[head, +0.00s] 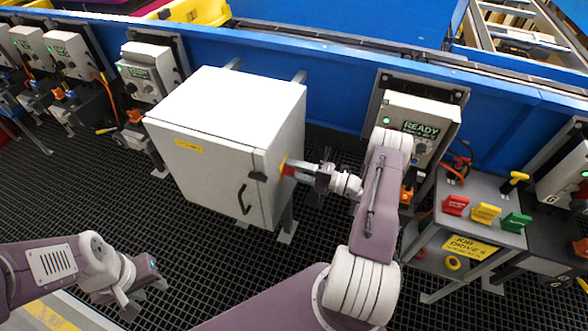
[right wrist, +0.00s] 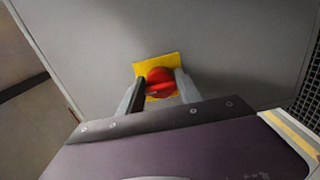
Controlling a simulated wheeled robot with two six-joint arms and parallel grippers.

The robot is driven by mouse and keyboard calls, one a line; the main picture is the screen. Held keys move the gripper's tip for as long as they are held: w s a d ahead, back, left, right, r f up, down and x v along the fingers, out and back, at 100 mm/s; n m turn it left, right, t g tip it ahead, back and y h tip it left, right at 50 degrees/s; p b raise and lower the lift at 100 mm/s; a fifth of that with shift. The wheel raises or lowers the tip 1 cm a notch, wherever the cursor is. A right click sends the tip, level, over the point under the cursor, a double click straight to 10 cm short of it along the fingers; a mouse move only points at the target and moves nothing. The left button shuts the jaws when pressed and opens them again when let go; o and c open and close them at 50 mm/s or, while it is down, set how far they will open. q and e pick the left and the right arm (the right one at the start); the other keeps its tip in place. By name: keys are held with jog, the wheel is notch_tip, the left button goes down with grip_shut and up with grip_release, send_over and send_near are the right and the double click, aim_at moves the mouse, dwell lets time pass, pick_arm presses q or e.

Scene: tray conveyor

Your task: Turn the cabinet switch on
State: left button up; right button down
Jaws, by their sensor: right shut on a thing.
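The cabinet (head: 215,150) is a light grey box with a black door handle (head: 244,198) on its front. Its switch is a red rotary knob (head: 289,170) on a yellow plate, on the cabinet's right side. In the right wrist view the red knob (right wrist: 160,80) sits on the yellow plate (right wrist: 145,68), its raised grip lying roughly crosswise, slightly tilted. My right gripper (head: 304,171) is shut on the knob, with one finger on either side (right wrist: 160,88). My left gripper (head: 142,297) is at the lower left, empty and apart from the cabinet, with its fingers seemingly apart.
A blue conveyor frame (head: 335,82) runs behind the cabinet. A box with a green READY display (head: 421,128) stands right of it. Black grating floor (head: 235,265) lies open in front.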

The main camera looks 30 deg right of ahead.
jog(key=c, duration=0.8)
grip_release()
jog(key=v, duration=0.9)
jog(key=shift+b, duration=0.3)
